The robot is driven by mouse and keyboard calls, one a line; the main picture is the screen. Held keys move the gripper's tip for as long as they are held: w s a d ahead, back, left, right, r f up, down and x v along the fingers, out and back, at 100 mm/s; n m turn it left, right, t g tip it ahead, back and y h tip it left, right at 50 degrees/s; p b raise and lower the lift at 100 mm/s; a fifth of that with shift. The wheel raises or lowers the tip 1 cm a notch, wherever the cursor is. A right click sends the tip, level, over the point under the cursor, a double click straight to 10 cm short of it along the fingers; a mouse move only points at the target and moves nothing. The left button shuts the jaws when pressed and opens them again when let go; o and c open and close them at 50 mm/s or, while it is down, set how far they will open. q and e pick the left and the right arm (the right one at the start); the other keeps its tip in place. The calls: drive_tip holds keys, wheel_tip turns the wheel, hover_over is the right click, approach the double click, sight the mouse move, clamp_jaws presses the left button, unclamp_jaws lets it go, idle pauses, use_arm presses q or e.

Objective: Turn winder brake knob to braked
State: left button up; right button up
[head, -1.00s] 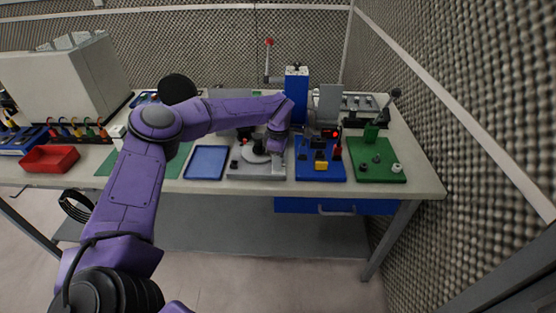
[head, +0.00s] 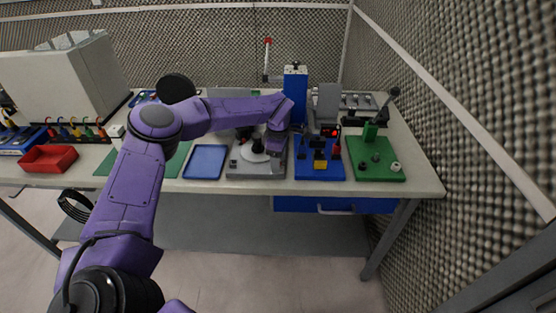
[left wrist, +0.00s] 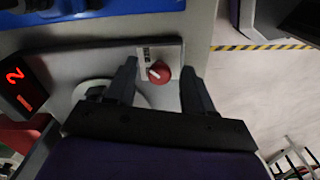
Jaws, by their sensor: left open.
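The winder brake knob (left wrist: 158,72) is round and red with a pale mark on its face. In the left wrist view my left gripper (left wrist: 160,67) is open, one finger on each side of the knob, with visible gaps. I cannot tell how far above the knob the fingertips are. In the head view my left gripper (head: 276,152) is over the right part of the grey winder base (head: 250,171) and hides the knob. My right gripper is not in view.
A blue fixture (head: 319,171) with a red display stands right of the winder, and a green board (head: 380,172) lies beyond it. A blue tray (head: 205,162) lies to the left. The table's front edge is close to the winder base.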

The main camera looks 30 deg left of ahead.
use_arm(q)
wheel_tip(320, 180, up, 10)
drive_tip(key=b, duration=0.2)
drive_tip(key=shift+r, duration=0.25)
